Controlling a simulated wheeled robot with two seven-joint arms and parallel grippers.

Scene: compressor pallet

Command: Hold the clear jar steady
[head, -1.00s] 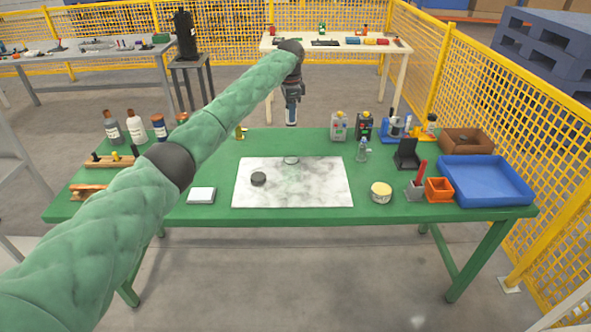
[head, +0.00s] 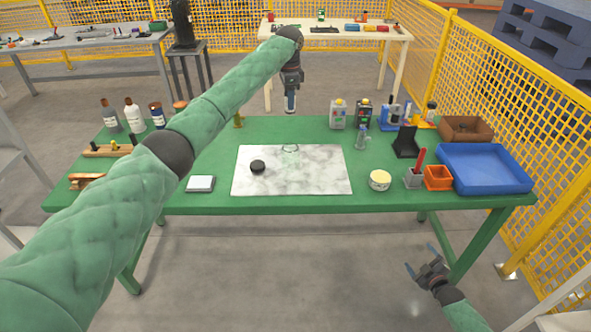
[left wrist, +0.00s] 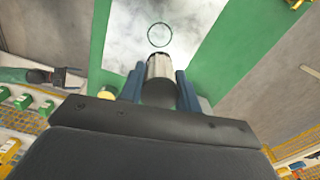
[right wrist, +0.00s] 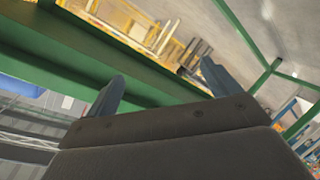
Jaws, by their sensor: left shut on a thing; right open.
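The clear jar (head: 290,149) stands on the white marble slab (head: 325,180), faint against it. In the left wrist view its round rim (left wrist: 159,23) shows beyond the fingertips. My left gripper (head: 291,102) is above and behind the jar, apart from it. It is shut on a silvery cylinder (left wrist: 159,66), whose far end points towards the jar. A black round lid (head: 258,167) lies on the slab left of the jar. My right gripper (head: 420,259) is open and empty, in front of the table and below its top; its fingers also show in the right wrist view (right wrist: 162,72).
The green table's (head: 300,205) front edge lies between my right gripper and the slab. A yellow-topped tub (head: 380,180), an orange bin (head: 438,178) and a blue tray (head: 485,170) stand right of the slab. A white block (head: 200,183) and several bottles stand left.

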